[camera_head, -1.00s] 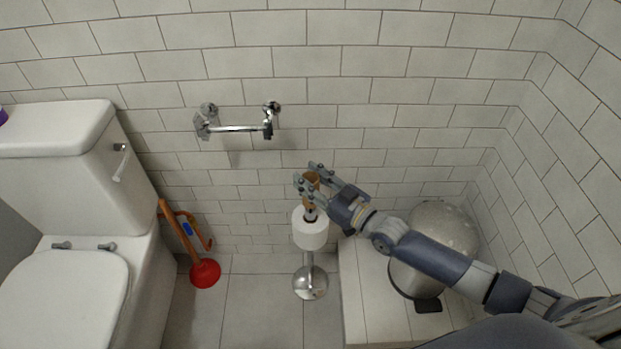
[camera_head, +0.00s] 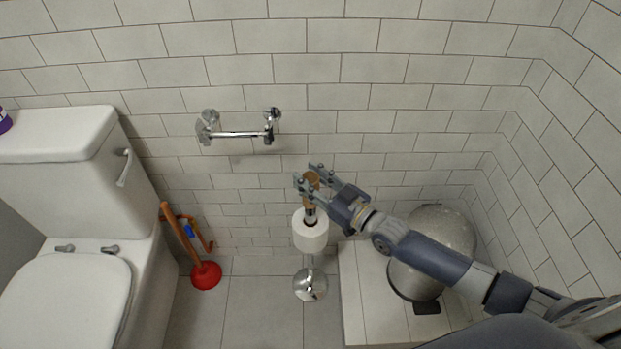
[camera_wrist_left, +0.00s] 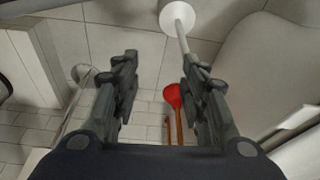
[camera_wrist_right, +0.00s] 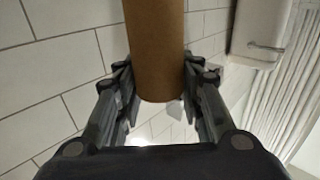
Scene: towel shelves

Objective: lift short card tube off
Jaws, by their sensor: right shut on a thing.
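The short card tube (camera_head: 311,180) is brown and shows between the fingers of my right gripper (camera_head: 308,181) in the head view. In the right wrist view the tube (camera_wrist_right: 155,45) fills the space between the fingers, and the right gripper (camera_wrist_right: 157,85) is shut on it. The tube is above the white paper roll (camera_head: 310,232) on the chrome stand (camera_head: 310,284). A metal post end shows between tube and roll. My left gripper (camera_wrist_left: 158,75) is open and empty in the left wrist view; it is out of the head view.
A chrome wall holder (camera_head: 240,134) is on the tiled wall. A toilet (camera_head: 70,290) stands left, with a red plunger (camera_head: 205,275) beside it. A speckled bin (camera_head: 440,235) stands on a tiled ledge (camera_head: 365,310) at right, behind my right arm.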

